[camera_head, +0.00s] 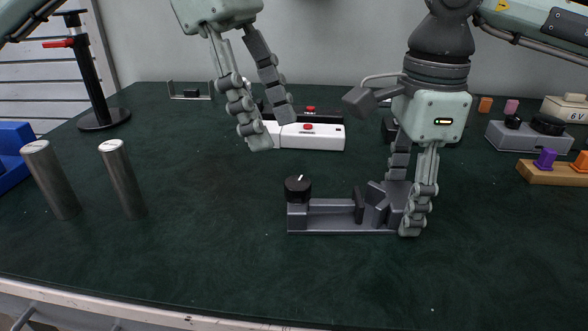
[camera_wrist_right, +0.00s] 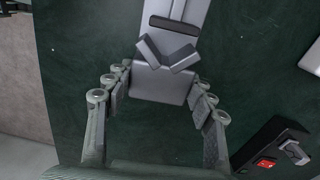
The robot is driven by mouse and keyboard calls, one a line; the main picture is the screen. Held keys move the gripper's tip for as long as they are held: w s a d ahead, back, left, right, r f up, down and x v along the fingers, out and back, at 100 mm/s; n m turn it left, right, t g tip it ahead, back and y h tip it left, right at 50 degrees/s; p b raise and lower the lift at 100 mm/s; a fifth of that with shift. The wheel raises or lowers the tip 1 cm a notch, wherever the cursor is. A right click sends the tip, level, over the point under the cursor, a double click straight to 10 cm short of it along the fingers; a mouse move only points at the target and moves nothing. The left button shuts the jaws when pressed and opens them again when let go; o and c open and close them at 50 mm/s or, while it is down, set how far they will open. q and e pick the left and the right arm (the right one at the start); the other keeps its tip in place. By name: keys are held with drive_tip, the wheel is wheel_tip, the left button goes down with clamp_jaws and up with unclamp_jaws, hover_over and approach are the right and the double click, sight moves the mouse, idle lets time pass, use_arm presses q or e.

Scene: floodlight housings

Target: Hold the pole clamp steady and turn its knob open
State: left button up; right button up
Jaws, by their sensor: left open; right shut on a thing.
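The pole clamp (camera_head: 340,217) is a grey bar lying flat on the green table, with a round black knob (camera_head: 298,188) upright at its left end. A short white mark shows on the knob's top. Toward its right end is a dark upright jaw plate (camera_head: 359,205) and a V-shaped jaw. My right gripper (camera_head: 404,206) is shut on the clamp's right end block. In the right wrist view, its fingers (camera_wrist_right: 158,105) flank the block behind the V jaw (camera_wrist_right: 167,56). My left gripper (camera_head: 272,132) is open and empty, raised above and behind the knob.
Two metal cylinders (camera_head: 122,178) stand at the left, near a blue bin (camera_head: 12,155) and a black stand (camera_head: 97,85). A white device with a red button (camera_head: 312,136) lies behind the clamp. A grey box (camera_head: 530,135) and a wooden block (camera_head: 553,174) are at right. The table front is clear.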

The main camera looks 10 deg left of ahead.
sight(297, 182)
use_arm(q)
drive_tip(key=x, duration=0.8)
drive_tip(key=shift+r, duration=0.1)
drive_tip(key=shift+c, duration=0.2)
clamp_jaws()
